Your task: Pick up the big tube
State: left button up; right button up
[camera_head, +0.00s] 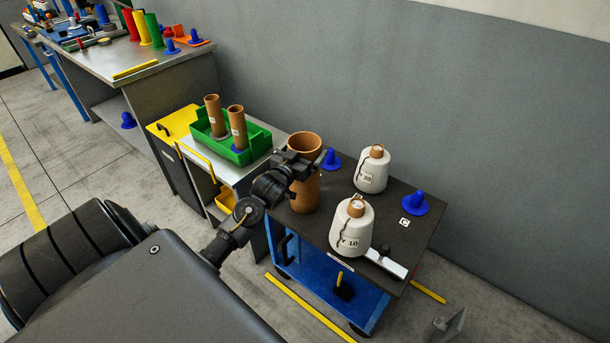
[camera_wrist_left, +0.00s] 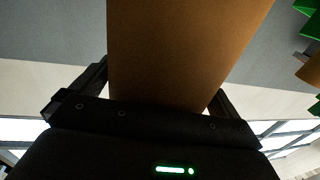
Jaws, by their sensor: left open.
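The big brown cardboard tube (camera_head: 305,192) stands upright near the left end of the dark cart top. My left gripper (camera_head: 298,163) is at its upper part, and the wrist covers some of its left side. In the left wrist view the tube (camera_wrist_left: 180,50) fills the space between the two fingers of my left gripper (camera_wrist_left: 160,92). The gripper is open, with one finger on each side of the tube. The fingertips are mostly hidden behind the tube, so I cannot tell whether they touch it. My right gripper is not in view.
Two white yarn bobbins (camera_head: 371,172) and (camera_head: 352,230) and blue cone holders (camera_head: 415,203) and (camera_head: 331,160) stand on the cart (camera_head: 395,240). Left of it, a green crate (camera_head: 258,143) holds two thinner tubes (camera_head: 238,127). A grey wall is behind.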

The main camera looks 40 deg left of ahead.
pick_arm(q)
jog(key=shift+c, duration=0.4)
jog(key=c, duration=1.1)
notch_tip(320, 180, up, 10)
jog(key=shift+r, duration=0.1)
jog(key=shift+w, duration=0.1)
